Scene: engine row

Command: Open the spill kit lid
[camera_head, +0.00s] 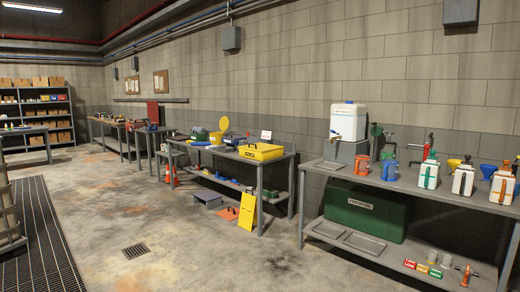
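A flat yellow box (261,151) with dark marks on its front lies near the front right end of the middle bench (278,164). It looks like the spill kit, but its lettering is too small to read. Its lid looks shut. A small white sign (266,134) stands behind it. Neither of my grippers shows in the head view.
The right bench (440,198) holds a white container, jugs and funnels, with a green chest (366,212) below. A yellow panel (247,210) leans on the middle bench's front. A grey box (208,199) lies on the floor. Open floor (180,225) fills the centre.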

